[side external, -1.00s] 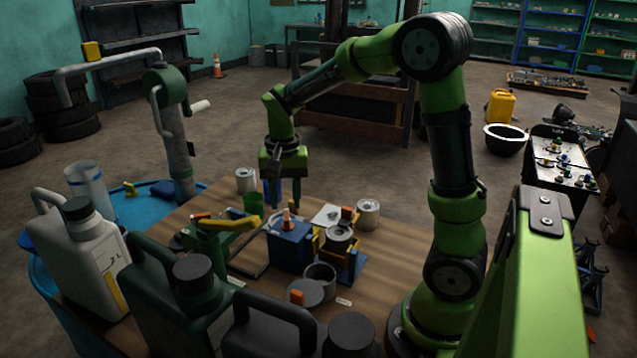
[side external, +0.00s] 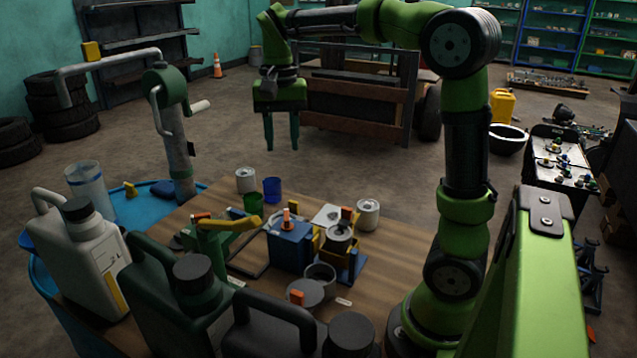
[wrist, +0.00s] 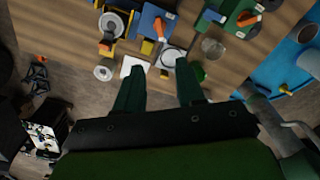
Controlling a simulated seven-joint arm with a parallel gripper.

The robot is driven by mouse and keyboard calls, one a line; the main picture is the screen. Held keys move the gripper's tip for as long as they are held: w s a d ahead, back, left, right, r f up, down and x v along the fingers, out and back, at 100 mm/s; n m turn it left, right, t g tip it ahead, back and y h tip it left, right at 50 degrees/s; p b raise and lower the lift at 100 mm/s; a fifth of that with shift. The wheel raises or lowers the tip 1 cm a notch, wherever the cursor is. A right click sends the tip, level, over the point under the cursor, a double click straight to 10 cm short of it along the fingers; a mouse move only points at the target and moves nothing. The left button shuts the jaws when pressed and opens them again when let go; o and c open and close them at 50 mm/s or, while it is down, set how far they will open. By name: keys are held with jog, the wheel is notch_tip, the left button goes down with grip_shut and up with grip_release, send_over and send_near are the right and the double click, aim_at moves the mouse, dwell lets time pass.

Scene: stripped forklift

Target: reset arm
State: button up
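My gripper (side external: 281,146) hangs above and behind the far part of the work table, fingers pointing down. Its two green fingers are spread apart with nothing between them; the wrist view also shows them open (wrist: 160,85). Below stands a blue cup (side external: 272,190) upright on the wooden table (side external: 330,192), clear of the fingers. A green cup (side external: 253,203) stands in front of it, and a white can (side external: 246,180) is to its left.
Large jugs (side external: 85,250) line the near left side. The air around my gripper is clear.

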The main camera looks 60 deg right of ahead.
jog(key=s+a+f+n+t+y, duration=0.2)
jog(key=s+a+f+n+t, duration=0.2)
jog(key=s+a+n+t, duration=0.3)
jog(key=s+a, duration=0.4)
jog(key=a, duration=0.1)
jog(key=shift+s+f+n, duration=0.2)
jog(key=shift+s+n, duration=0.1)
jog(key=shift+s, duration=0.1)
